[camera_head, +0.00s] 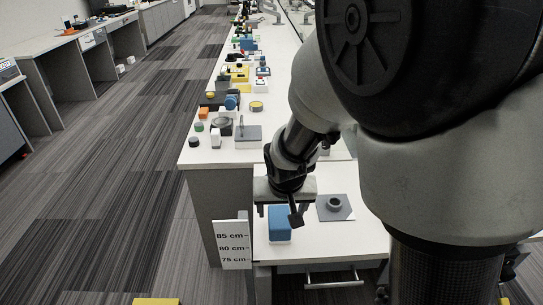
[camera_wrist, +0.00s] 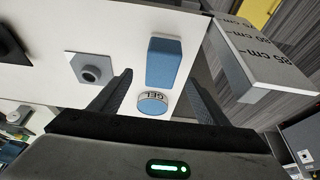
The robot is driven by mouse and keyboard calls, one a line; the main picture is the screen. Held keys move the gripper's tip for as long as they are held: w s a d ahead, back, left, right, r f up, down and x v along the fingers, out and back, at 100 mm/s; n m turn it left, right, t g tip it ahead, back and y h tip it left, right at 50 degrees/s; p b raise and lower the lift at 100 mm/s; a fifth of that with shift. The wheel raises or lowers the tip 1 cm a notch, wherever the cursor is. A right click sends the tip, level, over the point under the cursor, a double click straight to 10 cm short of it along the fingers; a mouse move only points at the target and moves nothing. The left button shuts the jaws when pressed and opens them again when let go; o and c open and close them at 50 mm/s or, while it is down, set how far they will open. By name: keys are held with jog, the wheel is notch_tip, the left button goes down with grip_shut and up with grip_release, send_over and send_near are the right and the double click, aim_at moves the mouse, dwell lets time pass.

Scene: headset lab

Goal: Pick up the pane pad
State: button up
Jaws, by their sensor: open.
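A blue block (camera_wrist: 165,62), which may be the pane pad, lies on the white surface in the wrist view. In the head view the blue block (camera_head: 280,226) has a pale lower edge and is partly hidden by my gripper. A round blue-topped item (camera_wrist: 153,101) with a white side lettered "GEL" sits just nearer my gripper body in the wrist view. My gripper (camera_wrist: 159,76) is open, its two dark fingers spread to either side of these items, with nothing held. In the head view my gripper (camera_head: 279,207) is above the blue block; whether it touches cannot be told.
A grey square plate with a round socket (camera_head: 334,207) lies right of the block. A white height sign (camera_head: 233,244) stands at the table's left front corner. The long bench behind holds several small items, including a grey plate with a post (camera_head: 248,138).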

aim_at(279, 217)
jog(key=b+x, duration=0.3)
jog(key=x, duration=0.4)
jog(key=shift+a, duration=0.1)
jog(key=shift+r, duration=0.1)
jog(key=c, duration=1.1)
notch_tip(279, 217, up, 10)
jog(key=p, duration=0.4)
jog(key=shift+c, duration=0.2)
